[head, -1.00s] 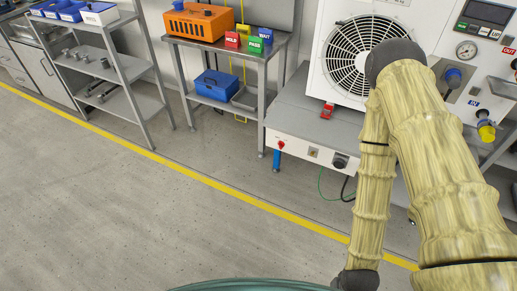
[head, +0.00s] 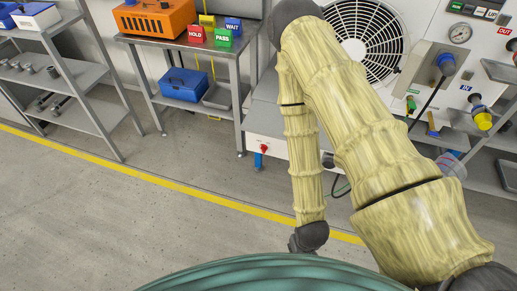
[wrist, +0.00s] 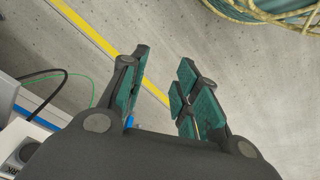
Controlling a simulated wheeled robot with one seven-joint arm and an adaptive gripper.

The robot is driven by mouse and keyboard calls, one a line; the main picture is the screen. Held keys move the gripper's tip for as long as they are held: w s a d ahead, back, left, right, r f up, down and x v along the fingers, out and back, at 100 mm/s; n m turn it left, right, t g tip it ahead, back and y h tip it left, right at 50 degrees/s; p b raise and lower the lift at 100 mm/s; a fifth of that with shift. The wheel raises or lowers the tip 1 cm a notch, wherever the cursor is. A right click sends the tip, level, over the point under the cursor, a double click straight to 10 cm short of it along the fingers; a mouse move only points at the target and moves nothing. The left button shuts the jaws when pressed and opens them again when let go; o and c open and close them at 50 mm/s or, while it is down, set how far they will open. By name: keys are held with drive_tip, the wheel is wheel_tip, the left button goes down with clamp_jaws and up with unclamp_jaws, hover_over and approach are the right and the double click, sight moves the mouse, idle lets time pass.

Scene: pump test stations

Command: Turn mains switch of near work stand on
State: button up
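The near work stand has a white front panel (head: 281,150) under a grey top. A small red rotary switch (head: 264,148) sits at the panel's left end, with a blue piece (head: 258,160) just below it. The switch's exact setting is too small to tell. My arm crosses in front of the stand and hides the panel's middle. My gripper (wrist: 160,88) is open and empty in the wrist view, above bare floor. A white panel with a dark knob (wrist: 22,152) shows at that view's lower left. The red switch is not visible there.
A fan unit (head: 366,38) stands on the stand, with hoses and a gauge (head: 460,33) to its right. A side table (head: 205,48) holds an orange box and coloured blocks. Shelving (head: 85,60) stands far left. The floor up to the yellow line (head: 200,195) is clear.

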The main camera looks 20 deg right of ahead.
drive_tip(key=w+f+t+h+b, duration=0.2)
drive_tip(key=w+f+t+b, duration=0.3)
drive_tip(key=w+b, duration=0.65)
drive_tip(key=t+h+b, duration=0.8)
drive_tip(key=t+b, duration=0.1)
drive_tip(key=b, duration=1.6)
approach(263, 149)
drive_tip(key=b+x, duration=0.3)
drive_tip(key=x, duration=0.6)
drive_tip(key=shift+a+b, duration=0.2)
drive_tip(key=shift+b, duration=0.15)
drive_tip(key=shift+w+f, duration=0.1)
clamp_jaws()
